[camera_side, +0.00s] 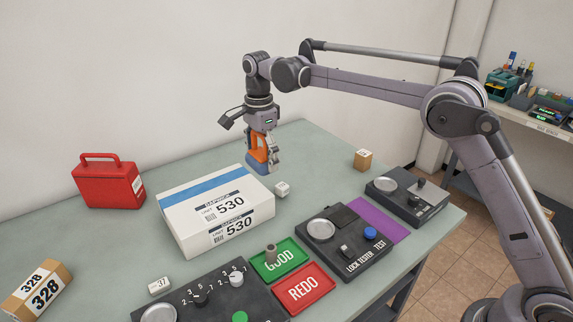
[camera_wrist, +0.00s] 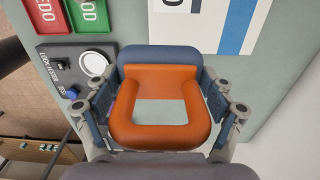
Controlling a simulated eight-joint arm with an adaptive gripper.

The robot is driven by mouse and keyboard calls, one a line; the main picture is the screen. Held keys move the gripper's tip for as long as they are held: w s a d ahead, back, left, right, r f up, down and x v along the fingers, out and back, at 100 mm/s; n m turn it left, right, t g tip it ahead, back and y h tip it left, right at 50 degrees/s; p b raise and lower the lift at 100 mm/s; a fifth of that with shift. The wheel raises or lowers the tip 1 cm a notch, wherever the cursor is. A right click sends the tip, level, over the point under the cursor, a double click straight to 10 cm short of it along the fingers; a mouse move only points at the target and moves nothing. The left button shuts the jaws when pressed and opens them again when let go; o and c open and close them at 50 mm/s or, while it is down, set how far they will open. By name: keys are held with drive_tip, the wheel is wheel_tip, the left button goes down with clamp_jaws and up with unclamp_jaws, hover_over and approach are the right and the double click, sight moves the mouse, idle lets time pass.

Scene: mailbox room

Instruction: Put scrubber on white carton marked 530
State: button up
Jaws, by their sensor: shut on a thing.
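The scrubber has an orange loop handle and a blue-grey base. In the side view the scrubber (camera_side: 258,155) is behind the right end of the white carton marked 530 (camera_side: 215,212); I cannot tell whether its base touches the table. My gripper (camera_side: 264,146) points down and is shut on the scrubber. In the wrist view the scrubber (camera_wrist: 160,68) fills the middle, between the fingers of my gripper (camera_wrist: 162,105). The carton, with a blue stripe on top, shows at the upper right of the wrist view (camera_wrist: 205,30). Nothing lies on its visible top.
A red case (camera_side: 108,182) stands left of the carton. A small white block (camera_side: 282,189) sits close to its right end. The green GOOD tray (camera_side: 292,252), red REDO tray (camera_side: 303,288) and lock tester (camera_side: 345,240) lie in front. A cardboard box (camera_side: 363,159) stands farther right.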

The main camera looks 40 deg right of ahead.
hover_over(235, 203)
wheel_tip(235, 203, down, 5)
drive_tip(key=shift+r, duration=0.1)
drive_tip(key=shift+f, duration=2.1)
drive_tip(key=shift+f, duration=0.1)
drive_tip(key=o, duration=1.2)
drive_tip(key=shift+f, duration=0.1)
